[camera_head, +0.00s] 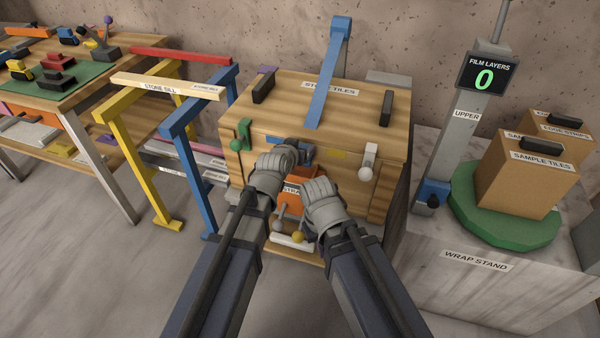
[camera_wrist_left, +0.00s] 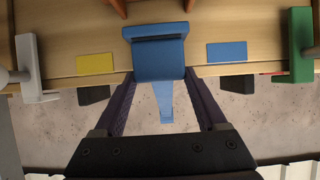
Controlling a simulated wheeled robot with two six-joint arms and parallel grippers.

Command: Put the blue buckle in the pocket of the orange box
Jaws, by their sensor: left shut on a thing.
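The blue buckle (camera_wrist_left: 156,58) sits between the dark fingers of my left gripper (camera_wrist_left: 158,76) in the left wrist view, against the front of the wooden crate. My left gripper is shut on it. In the head view my left gripper (camera_head: 296,153) is at the upper front of the crate, and its hand hides much of the buckle. The orange box (camera_head: 291,196), with a partly covered label, is just below, between my two hands; its pocket is hidden. My right gripper (camera_head: 318,192) is beside the orange box on the right; its fingers cannot be made out.
A blue strap (camera_head: 325,88) runs over the lid of the wooden crate (camera_head: 280,110). A green clamp (camera_head: 242,134) and a white clamp (camera_head: 367,160) flank the front. Yellow and blue trestles (camera_head: 185,150) stand left; the wrap stand (camera_head: 510,290) is at right.

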